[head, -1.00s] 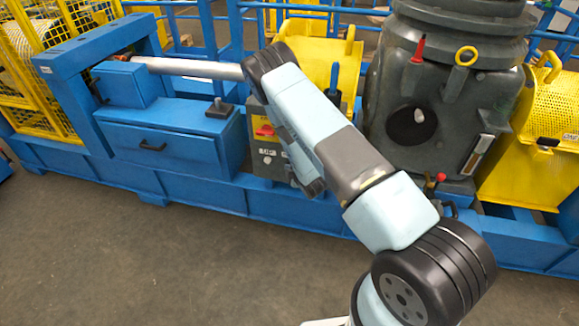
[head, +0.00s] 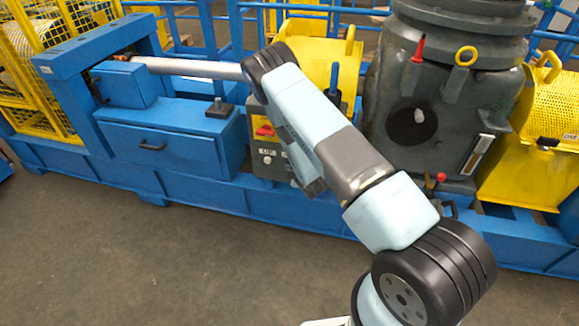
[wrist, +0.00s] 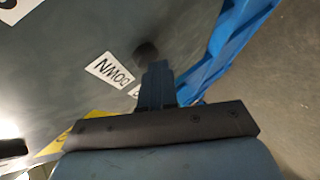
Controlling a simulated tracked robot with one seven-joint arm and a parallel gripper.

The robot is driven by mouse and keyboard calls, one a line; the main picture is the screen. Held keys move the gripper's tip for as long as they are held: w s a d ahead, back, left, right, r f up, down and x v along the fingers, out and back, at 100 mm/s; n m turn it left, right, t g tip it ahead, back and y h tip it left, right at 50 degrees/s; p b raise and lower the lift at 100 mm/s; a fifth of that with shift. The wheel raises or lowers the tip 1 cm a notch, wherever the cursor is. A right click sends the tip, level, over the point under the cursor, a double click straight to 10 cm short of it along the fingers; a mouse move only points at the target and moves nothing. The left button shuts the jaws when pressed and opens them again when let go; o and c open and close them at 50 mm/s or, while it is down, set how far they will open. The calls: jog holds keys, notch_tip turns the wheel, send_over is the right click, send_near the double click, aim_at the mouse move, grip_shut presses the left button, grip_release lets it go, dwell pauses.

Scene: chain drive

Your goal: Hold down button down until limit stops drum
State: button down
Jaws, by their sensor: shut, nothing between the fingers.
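The grey control box (head: 262,150) stands on the blue frame, left of my forearm. It has a red switch on a yellow plate (head: 264,131), white labels and small knobs. In the wrist view a white label reading DOWN (wrist: 110,70) lies upside down on the grey panel. A dark round button (wrist: 146,51) sits beside it, just beyond my fingertips. My gripper (wrist: 155,72) is shut and empty, pointing at the button. I cannot tell whether the fingertips touch it or whether it is pressed. In the head view my arm hides the gripper and part of the panel.
A blue cabinet (head: 165,140) stands left of the control box. A large dark grey housing (head: 440,120) and yellow guards (head: 525,140) stand to the right. A yellow mesh cage (head: 30,60) is at far left. The floor (head: 150,260) in front is clear.

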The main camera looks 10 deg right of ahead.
jog(key=shift+s+a, duration=0.3)
jog(key=shift+s, duration=0.55)
jog(key=shift+s, duration=0.1)
jog(key=s, duration=0.1)
jog(key=s+a, duration=0.1)
jog(key=s, duration=0.2)
jog(key=shift+s+a, duration=0.25)
jog(key=shift+a, duration=0.1)
